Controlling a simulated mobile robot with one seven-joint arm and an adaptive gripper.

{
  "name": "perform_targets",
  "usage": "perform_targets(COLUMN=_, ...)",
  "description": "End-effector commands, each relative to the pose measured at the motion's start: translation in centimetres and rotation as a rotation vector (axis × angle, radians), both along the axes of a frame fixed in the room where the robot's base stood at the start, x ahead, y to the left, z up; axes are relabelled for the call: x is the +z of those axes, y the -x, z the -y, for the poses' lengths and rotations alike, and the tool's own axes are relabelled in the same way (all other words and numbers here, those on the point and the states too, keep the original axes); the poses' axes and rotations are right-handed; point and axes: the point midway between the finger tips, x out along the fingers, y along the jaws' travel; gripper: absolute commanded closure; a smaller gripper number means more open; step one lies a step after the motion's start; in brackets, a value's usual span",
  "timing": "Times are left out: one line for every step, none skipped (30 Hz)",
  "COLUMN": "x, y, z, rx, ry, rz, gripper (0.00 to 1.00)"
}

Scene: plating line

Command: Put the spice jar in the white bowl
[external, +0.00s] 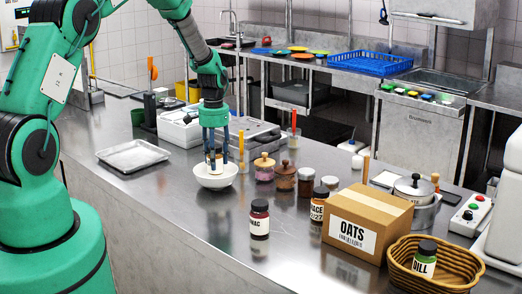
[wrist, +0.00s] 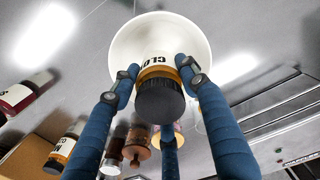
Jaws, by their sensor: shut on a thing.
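The white bowl (external: 214,180) stands on the steel counter and also shows in the wrist view (wrist: 125,38). My gripper (external: 215,160) points down at the bowl with its blue fingers around a spice jar (external: 215,157). In the wrist view, the jar (wrist: 160,95) has a black lid and a white label reading "CLO", and the fingers are closed on its sides. The jar is upright, over or inside the bowl's mouth. Whether its base touches the bowl is hidden.
Several jars stand right of the bowl, among them a dark-lidded one (external: 259,219) and a wooden-lidded one (external: 264,168). An OATS box (external: 366,221) and a basket (external: 398,275) holding a DILL jar (external: 425,260) are farther right. A metal tray (external: 133,155) lies left.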

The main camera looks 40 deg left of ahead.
Motion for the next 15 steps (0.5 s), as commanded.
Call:
perform_targets(x=0.1, y=0.0, z=0.0, rx=0.0, ry=0.0, rz=0.001, gripper=0.9)
perform_targets(x=0.1, y=0.0, z=0.0, rx=0.0, ry=0.0, rz=0.001, gripper=0.9)
perform_targets(x=0.1, y=0.0, z=0.0, rx=0.0, ry=0.0, rz=0.001, gripper=0.9)
perform_targets(x=0.1, y=0.0, z=0.0, rx=0.0, ry=0.0, rz=0.001, gripper=0.9)
perform_targets(x=0.0, y=0.0, z=0.0, rx=0.0, ry=0.0, rz=0.0, gripper=0.9)
perform_targets(x=0.0, y=0.0, z=0.0, rx=0.0, ry=0.0, rz=0.0, gripper=0.9)
perform_targets(x=-0.2, y=0.0, z=0.0, rx=0.0, ry=0.0, rz=-0.001, gripper=0.9)
perform_targets(x=-0.3, y=0.0, z=0.0, rx=0.0, ry=0.0, rz=-0.001, gripper=0.9)
perform_targets(x=-0.6, y=0.1, z=0.0, rx=0.0, ry=0.0, rz=-0.002, gripper=0.9)
perform_targets(x=-0.9, y=0.1, z=0.0, rx=0.0, ry=0.001, rz=-0.003, gripper=0.9)
perform_targets(x=-1.2, y=0.1, z=0.0, rx=0.0, ry=0.001, rz=-0.003, gripper=0.9)
perform_targets(x=-1.7, y=0.1, z=0.0, rx=0.0, ry=0.0, rz=-0.002, gripper=0.9)
perform_targets(x=-2.0, y=0.1, z=0.0, rx=0.0, ry=0.0, rz=-0.002, gripper=0.9)
perform_targets(x=-2.3, y=0.0, z=0.0, rx=0.0, ry=0.0, rz=-0.002, gripper=0.9)
perform_targets(x=-2.8, y=0.1, z=0.0, rx=0.0, ry=0.0, rz=-0.002, gripper=0.9)
